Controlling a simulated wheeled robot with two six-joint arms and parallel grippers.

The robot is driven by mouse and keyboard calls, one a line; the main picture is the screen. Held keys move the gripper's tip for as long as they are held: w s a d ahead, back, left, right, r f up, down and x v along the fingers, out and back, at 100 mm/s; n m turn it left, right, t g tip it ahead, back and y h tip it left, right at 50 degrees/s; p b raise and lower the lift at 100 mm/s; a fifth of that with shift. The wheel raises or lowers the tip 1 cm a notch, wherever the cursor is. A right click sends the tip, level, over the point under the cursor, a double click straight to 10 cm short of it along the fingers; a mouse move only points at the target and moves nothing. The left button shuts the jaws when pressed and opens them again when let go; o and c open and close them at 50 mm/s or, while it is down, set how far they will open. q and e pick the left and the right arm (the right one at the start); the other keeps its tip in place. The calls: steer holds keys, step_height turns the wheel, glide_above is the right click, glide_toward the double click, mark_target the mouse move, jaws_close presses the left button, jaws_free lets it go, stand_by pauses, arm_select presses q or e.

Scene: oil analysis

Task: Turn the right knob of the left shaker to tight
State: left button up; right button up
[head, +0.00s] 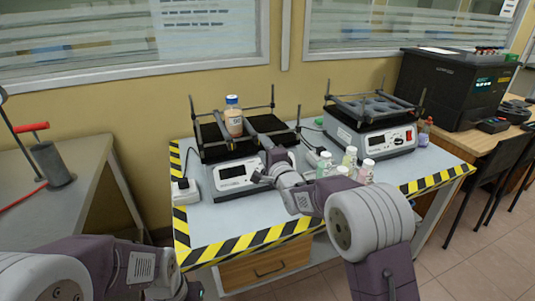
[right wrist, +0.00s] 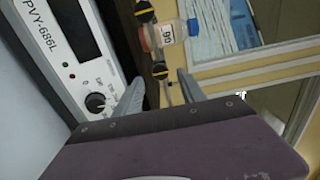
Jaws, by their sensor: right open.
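The left shaker (head: 238,172) stands on the bench with a blue-capped bottle (head: 233,118) upright on its platform. The bottle also shows in the right wrist view (right wrist: 168,33). That view shows two black-and-yellow knobs by the bottle, one near the top edge (right wrist: 144,13) and one lower (right wrist: 160,70). My right gripper (head: 268,150) is at the shaker's front right, open and empty. In the right wrist view the lower knob appears between and beyond the fingertips (right wrist: 160,85), with no visible contact. The left gripper is out of view; only its arm shows.
A second shaker (head: 371,128) stands to the right. Several small capped bottles (head: 349,158) stand between the shakers, close to my right arm. A white power strip (head: 186,190) lies left of the left shaker. The panel dial (right wrist: 95,103) is left of my right fingers.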

steer(key=v, duration=0.6)
steer(key=shift+s, duration=0.3)
